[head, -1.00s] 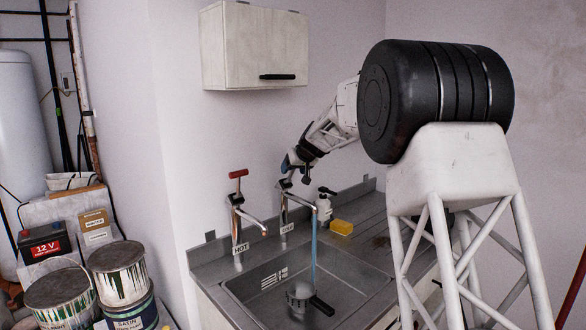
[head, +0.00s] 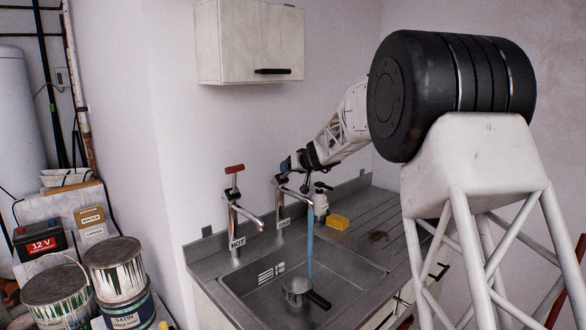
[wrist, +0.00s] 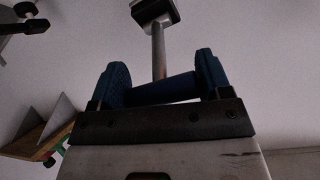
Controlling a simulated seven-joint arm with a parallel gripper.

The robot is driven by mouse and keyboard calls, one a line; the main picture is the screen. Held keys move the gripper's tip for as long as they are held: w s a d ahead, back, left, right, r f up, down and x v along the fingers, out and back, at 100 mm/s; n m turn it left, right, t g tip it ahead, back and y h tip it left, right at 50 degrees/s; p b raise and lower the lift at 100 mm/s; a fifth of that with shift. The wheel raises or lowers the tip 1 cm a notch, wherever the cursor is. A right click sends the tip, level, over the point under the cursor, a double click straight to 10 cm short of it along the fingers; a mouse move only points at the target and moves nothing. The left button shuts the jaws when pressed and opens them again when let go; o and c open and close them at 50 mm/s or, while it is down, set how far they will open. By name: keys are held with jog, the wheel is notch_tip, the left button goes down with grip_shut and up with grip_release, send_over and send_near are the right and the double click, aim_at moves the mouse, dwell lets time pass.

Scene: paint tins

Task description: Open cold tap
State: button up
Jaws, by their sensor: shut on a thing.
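The cold tap (head: 281,207) stands at the back of the sink, and a blue stream of water (head: 310,250) runs from its spout into the basin. My gripper (head: 287,165) is at the top of this tap. In the wrist view, my gripper (wrist: 165,82) has its two blue fingers shut on the ends of a dark blue bar, the tap handle (wrist: 163,90). A metal stem (wrist: 159,50) with a block at its end shows beyond the bar. In the head view, my gripper largely hides the handle, so its exact angle is unclear.
The hot tap (head: 233,205) with its red handle (head: 234,169) stands close on the left. A pump bottle (head: 321,205) and yellow sponge (head: 338,222) are to the right. A round dark-handled item (head: 295,287) is under the water. A wall cabinet (head: 248,42) hangs above.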

jog(key=shift+s+a+f, duration=0.15)
jog(key=shift+s+f, duration=0.15)
jog(key=shift+s+d+f, duration=0.15)
jog(key=shift+f, duration=0.25)
jog(key=shift+s+d+f, duration=0.15)
jog(key=shift+f, duration=0.4)
jog(key=shift+d+f, duration=0.1)
jog(key=shift+d, duration=0.05)
dwell(0.8)
jog(key=o, duration=1.2)
jog(key=shift+d+r, duration=0.2)
jog(key=shift+r, duration=0.1)
jog(key=shift+s+d+r, duration=0.1)
jog(key=shift+v, duration=3.55)
